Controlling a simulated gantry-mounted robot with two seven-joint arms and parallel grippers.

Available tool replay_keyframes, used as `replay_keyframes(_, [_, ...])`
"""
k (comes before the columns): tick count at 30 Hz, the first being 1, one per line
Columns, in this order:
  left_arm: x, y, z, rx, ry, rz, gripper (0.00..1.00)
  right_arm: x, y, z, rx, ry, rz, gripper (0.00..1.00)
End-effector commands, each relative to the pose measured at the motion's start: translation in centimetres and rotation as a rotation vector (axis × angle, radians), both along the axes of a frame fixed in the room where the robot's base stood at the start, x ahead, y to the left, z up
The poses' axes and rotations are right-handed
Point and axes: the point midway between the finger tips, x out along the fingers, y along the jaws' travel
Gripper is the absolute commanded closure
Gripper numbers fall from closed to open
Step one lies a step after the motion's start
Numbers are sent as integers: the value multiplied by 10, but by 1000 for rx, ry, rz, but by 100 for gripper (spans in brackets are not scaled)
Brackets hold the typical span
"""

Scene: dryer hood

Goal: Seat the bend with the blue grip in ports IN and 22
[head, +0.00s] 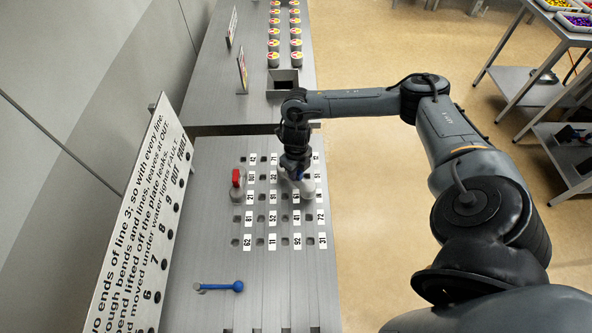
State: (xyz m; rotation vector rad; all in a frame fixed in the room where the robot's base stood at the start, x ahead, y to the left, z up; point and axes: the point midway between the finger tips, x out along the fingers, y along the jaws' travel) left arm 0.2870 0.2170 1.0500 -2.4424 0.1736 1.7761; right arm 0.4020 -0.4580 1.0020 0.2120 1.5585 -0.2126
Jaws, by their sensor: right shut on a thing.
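My right gripper (296,172) reaches down over the port plate (215,225) from the upper right. It is shut on a pale grey bend (308,188), and a small patch of blue grip shows beside the fingers. The bend is at the right-hand columns of ports. I cannot tell whether its ends are in ports or above them. Several square ports with white number labels cover the plate. The labels IN and 22 cannot be made out; the gripper and bend hide some ports. My left gripper is not in view.
A grey piece with a red grip (237,180) stands at the ports' left edge. A tilted text board (140,225) borders the left. A bench (225,90) with several round pots lies beyond.

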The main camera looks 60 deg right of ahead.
Motion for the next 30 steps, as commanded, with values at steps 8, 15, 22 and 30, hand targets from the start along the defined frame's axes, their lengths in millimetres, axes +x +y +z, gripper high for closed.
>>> replay_keyframes(8, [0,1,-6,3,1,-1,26,0,0,-8,0,-1,0,100])
replay_keyframes(15, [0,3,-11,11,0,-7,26,0,0,-14,0,-1,0,100])
replay_keyframes(22, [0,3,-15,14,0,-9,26,0,0,-19,0,-1,0,100])
replay_keyframes(30, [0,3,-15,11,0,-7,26,0,0,-19,0,-1,0,45])
